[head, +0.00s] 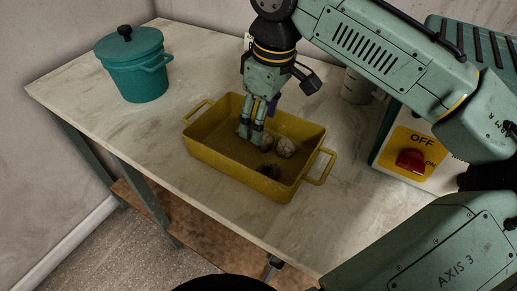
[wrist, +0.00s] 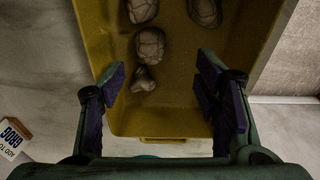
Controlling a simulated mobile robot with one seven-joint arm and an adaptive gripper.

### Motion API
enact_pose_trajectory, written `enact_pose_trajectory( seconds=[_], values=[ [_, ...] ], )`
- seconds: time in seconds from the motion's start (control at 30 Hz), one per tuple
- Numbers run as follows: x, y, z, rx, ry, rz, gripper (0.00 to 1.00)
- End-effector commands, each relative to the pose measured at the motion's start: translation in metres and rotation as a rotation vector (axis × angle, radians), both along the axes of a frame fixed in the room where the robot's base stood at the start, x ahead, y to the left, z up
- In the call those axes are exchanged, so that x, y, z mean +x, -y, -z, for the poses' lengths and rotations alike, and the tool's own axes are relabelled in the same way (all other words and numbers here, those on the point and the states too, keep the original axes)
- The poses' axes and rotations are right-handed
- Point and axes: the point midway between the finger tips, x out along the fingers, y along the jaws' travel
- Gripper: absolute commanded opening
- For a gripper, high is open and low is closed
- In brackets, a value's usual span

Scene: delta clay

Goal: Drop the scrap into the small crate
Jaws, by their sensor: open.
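The yellow crate (head: 228,172), with a loop handle at each end, stands on the table. My gripper (head: 250,138) reaches down into or just over it, fingers pointing down. In the wrist view the gripper (wrist: 160,88) is open, with nothing held between its pads. A small pale lump (wrist: 144,79) lies in the crate between the fingers, nearer the left one. Two larger cracked lumps (wrist: 150,45) lie beyond it, and another (wrist: 205,12) lies to the right. The head view shows a pale lump (head: 285,147) and a dark one (head: 268,171). I cannot tell which is the scrap.
A teal lidded pot (head: 138,70) stands at the table's left back. A machine with a red switch (head: 410,160) stands at the right.

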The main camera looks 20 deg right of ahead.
Motion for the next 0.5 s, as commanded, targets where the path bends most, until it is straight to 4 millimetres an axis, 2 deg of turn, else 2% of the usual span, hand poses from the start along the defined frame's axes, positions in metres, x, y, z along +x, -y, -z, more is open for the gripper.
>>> enact_pose_trajectory(
  seconds=[0.13,0.23,0.5],
  values=[
    [0.0,0.0,-0.003,0.0,0.0,0.0,0.57],
    [0.0,0.001,-0.014,0.001,0.002,0.0,0.57],
    [-0.005,0.005,-0.071,0.002,0.003,-0.002,0.57]
  ],
)
